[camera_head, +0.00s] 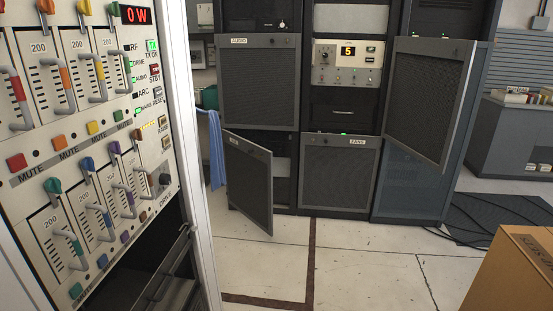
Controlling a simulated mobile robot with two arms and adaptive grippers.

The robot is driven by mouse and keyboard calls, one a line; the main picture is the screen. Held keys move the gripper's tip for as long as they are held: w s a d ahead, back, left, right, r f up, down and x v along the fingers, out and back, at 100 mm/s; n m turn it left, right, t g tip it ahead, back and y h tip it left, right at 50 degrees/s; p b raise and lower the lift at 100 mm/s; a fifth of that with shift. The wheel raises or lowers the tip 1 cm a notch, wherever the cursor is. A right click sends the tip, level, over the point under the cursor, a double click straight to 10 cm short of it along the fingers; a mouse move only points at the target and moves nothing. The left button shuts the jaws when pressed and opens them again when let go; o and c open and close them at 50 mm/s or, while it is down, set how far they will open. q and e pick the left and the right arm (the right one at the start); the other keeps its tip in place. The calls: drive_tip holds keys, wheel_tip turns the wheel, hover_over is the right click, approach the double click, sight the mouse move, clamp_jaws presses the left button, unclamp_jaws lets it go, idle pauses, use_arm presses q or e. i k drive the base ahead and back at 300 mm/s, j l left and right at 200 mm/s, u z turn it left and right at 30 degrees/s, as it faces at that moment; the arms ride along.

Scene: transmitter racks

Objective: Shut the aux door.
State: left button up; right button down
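No door in view has a label I can read as AUX. A lower dark mesh door (248,180) in the left rack stands ajar, swung out toward the floor; its small label is too small to read surely. An upper mesh door (428,98) on the right rack also stands open, angled outward, with no readable label. The door labelled AUDIO (258,84) and the door labelled FANS (340,174) look shut. Neither of my grippers is in view.
A white transmitter panel (85,130) with coloured handles fills the near left. A cardboard box (515,272) stands at the lower right. Cables (490,220) lie on a dark mat at the right. A blue cloth (216,150) hangs beside the left rack. The pale middle floor (370,260) is clear.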

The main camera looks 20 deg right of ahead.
sight(250, 178)
drive_tip(key=i+l, duration=0.25)
drive_tip(key=i, duration=0.2)
drive_tip(key=i+l+z, duration=0.1)
drive_tip(key=i+l, duration=0.15)
drive_tip(key=i, duration=0.15)
drive_tip(key=i+l, duration=0.25)
drive_tip(key=i, duration=0.2)
drive_tip(key=i+l+z, duration=0.1)
drive_tip(key=i, duration=0.35)
drive_tip(key=l, duration=0.1)
